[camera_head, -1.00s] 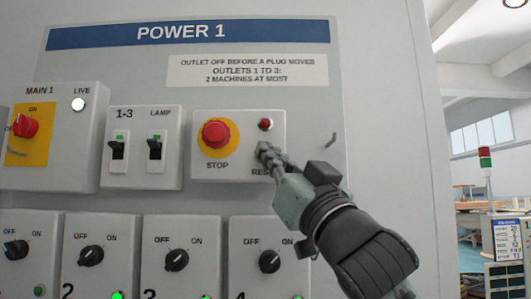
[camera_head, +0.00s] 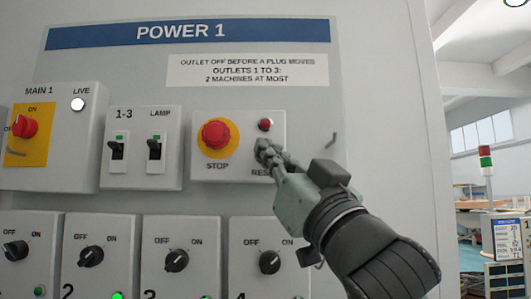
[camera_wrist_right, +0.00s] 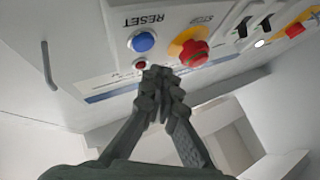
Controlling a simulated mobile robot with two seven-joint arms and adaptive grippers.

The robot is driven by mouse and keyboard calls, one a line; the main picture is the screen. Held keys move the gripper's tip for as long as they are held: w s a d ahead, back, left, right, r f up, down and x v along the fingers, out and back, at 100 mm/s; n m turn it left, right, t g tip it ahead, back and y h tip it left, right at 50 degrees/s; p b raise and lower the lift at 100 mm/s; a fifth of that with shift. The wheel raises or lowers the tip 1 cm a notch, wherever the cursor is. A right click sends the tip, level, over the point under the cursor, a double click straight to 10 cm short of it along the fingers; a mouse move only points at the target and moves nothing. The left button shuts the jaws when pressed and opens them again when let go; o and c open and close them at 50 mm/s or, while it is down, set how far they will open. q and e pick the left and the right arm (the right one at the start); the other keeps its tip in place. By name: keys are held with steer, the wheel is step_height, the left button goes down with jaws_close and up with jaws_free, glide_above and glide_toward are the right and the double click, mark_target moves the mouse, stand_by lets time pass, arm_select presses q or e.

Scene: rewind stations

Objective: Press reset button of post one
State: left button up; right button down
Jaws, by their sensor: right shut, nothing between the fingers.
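The power panel marked POWER 1 (camera_head: 390,150) fills most of the head view. Its stop and reset box (camera_head: 200,170) carries a red mushroom stop button (camera_head: 215,134) on a yellow ring and a small red lamp (camera_head: 265,125). The blue reset button (camera_wrist_right: 143,41) shows clear in the right wrist view beside the RESET label. In the head view my right gripper (camera_head: 266,150) covers it. This gripper is shut and empty, with its fingertips in front of the box near the lamp. I cannot tell whether they touch anything. My left gripper is not in view.
Left of the box are the 1-3 and LAMP switches (camera_head: 142,148) and the MAIN 1 switch (camera_head: 25,125). Several OFF/ON outlet knobs (camera_head: 177,260) sit in a row below. A hook (camera_head: 333,140) sticks out at the box's right. Open room lies right of the panel.

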steer(key=shift+s, duration=1.7)
